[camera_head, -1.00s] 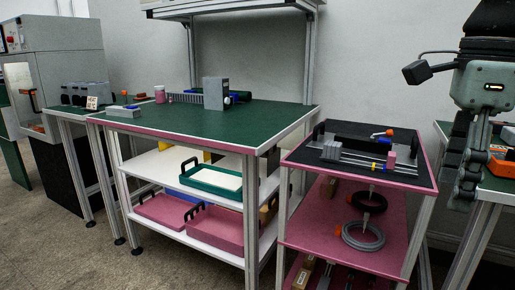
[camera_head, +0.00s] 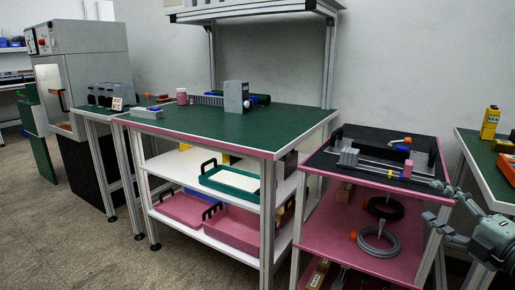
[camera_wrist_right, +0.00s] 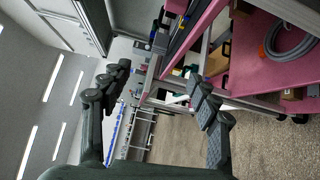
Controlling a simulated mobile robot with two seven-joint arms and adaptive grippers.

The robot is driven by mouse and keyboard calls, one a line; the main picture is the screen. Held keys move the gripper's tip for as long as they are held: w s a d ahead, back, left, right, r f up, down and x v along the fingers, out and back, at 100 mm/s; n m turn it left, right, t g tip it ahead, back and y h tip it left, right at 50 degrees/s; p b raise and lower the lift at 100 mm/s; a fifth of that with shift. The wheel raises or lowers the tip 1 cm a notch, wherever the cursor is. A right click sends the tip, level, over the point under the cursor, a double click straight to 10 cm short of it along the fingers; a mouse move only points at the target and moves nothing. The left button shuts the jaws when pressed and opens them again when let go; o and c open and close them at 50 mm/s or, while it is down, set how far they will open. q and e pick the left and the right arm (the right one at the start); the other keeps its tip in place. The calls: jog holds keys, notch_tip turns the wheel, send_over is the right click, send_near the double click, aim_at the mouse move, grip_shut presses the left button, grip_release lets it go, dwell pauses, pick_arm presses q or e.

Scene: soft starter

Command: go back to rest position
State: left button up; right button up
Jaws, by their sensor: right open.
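My right gripper (camera_head: 428,200) is at the lower right of the head view, beside the right edge of the pink cart (camera_head: 330,220). Its fingers are spread, point left towards the cart and hold nothing. In the right wrist view the open right gripper (camera_wrist_right: 160,78) has clear space between its fingers, with the cart's pink shelf (camera_wrist_right: 265,65) beyond at the right. From the head view I cannot tell whether the fingers touch the cart. My left gripper is not in view.
A black tray (camera_head: 345,135) with rods and small parts lies on the cart top. A green-topped workbench (camera_head: 230,125) stands left of it. Another table (camera_head: 485,170) with a yellow bottle (camera_head: 489,122) is at the right. Grey floor (camera_head: 60,230) is open at the left.

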jog(key=s+d+f+m+g+h, duration=0.1)
jog(key=s+f+m+g+h, duration=0.15)
jog(key=f+m, duration=0.4)
jog(key=s+d+f+m+g+h, duration=0.1)
jog(key=s+d+f+m+h, duration=0.2)
jog(key=f, duration=0.7)
jog(key=s+f+m+g+h, duration=0.25)
jog(key=s+f+m, duration=0.2)
jog(key=f, duration=0.35)
pick_arm(q)
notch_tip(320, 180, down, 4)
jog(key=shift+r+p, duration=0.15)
jog(key=shift+p, duration=0.6)
pick_arm(e)
jog(key=s+a+f+m+g+y, duration=0.1)
jog(key=s+a+f+m+g, duration=0.5)
jog(key=s+a+f, duration=0.9)
jog(key=shift+s+f+g+y, duration=0.3)
jog(key=shift+s+g, duration=0.15)
jog(key=shift+g, duration=0.55)
